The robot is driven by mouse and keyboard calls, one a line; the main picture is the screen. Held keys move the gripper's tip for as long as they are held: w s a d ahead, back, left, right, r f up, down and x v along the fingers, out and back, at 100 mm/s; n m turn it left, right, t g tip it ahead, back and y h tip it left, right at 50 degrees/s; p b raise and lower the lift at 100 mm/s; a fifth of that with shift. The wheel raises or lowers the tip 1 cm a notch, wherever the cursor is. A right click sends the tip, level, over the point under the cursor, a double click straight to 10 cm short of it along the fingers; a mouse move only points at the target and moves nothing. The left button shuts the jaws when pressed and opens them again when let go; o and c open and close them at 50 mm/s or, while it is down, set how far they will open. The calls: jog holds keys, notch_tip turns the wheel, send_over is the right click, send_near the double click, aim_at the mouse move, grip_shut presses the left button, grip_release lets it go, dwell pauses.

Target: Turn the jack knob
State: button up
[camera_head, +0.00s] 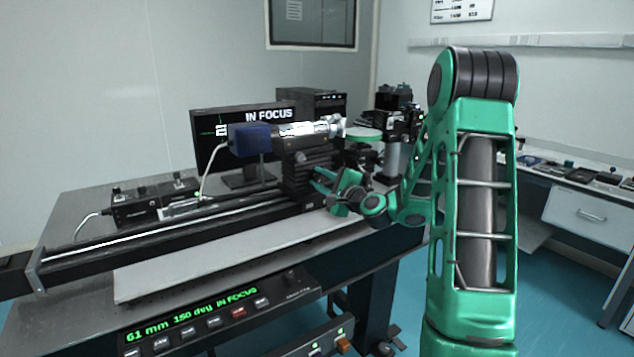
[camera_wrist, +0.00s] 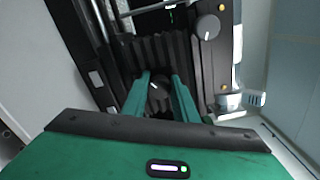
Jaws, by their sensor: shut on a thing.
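The jack (camera_head: 305,160) is a black, ribbed block on the rail, under the blue camera box (camera_head: 251,139) and silver lens tube. Its knob (camera_wrist: 158,90) is dark with a white mark and sits between my two green fingers in the wrist view. My gripper (camera_wrist: 158,84) is shut on the knob. In the head view my gripper (camera_head: 324,184) is at the jack's right front side, and the knob is hidden there. The front panel display (camera_head: 190,314) reads 61 mm, 150 deg, IN FOCUS. The monitor (camera_head: 225,148) also shows IN FOCUS.
A second black knob (camera_wrist: 208,27) with a white mark is close by in the wrist view. The long black rail (camera_head: 150,238) runs along the optical table (camera_head: 92,205). A control box (camera_head: 150,202) stands at the left. A side bench with drawers (camera_head: 590,212) is at the right.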

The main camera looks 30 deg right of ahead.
jog(key=shift+s+d+f, duration=0.1)
jog(key=shift+f, duration=0.2)
jog(key=o, duration=0.9)
jog(key=shift+o, duration=0.8)
jog(key=shift+r, duration=0.15)
jog(key=s, duration=1)
jog(key=shift+s, duration=0.25)
jog(key=shift+d, duration=0.1)
